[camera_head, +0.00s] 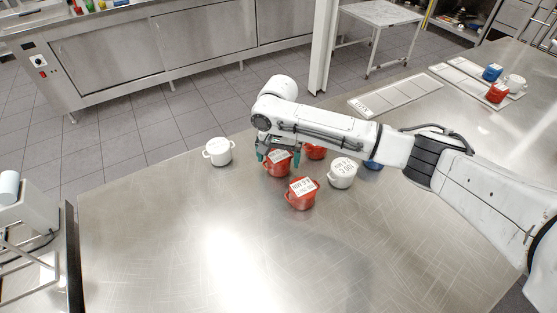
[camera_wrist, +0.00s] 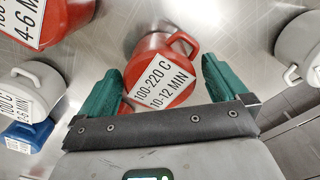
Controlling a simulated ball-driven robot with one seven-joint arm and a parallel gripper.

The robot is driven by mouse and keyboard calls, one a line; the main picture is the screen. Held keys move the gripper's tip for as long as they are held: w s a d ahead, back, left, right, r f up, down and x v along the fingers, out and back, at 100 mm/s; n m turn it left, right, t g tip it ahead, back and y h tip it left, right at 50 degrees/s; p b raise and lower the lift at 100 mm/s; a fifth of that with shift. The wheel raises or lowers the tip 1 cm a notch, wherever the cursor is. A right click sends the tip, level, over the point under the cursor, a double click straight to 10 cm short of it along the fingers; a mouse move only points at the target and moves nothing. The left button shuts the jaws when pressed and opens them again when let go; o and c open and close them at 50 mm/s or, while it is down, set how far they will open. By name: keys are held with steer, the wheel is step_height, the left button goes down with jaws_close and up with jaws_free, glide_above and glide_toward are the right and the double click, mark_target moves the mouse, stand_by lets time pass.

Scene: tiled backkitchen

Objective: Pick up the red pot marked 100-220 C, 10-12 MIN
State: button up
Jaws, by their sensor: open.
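The red pot (camera_wrist: 158,52) marked 100-220 C, 10-12 MIN is in the middle of the wrist view, its white label facing the camera and its handle toward the upper right. My gripper (camera_wrist: 162,66) is open, with one green finger on each side of this pot. I cannot tell whether the fingers touch it. In the head view the red pot (camera_head: 277,169) stands on the steel table between the fingertips of my gripper (camera_head: 277,157), partly covered by my arm's end.
Close by stand another red pot (camera_head: 301,201) in front, a red pot (camera_head: 316,153) behind, a white pot (camera_head: 343,178) and a blue pot (camera_head: 373,164) to the right. A white pot (camera_head: 218,156) stands apart at left. The front of the steel table (camera_head: 150,240) is clear.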

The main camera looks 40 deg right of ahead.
steer(key=shift+f, duration=0.15)
steer(key=c, duration=1.2)
steer(key=shift+c, duration=0.2)
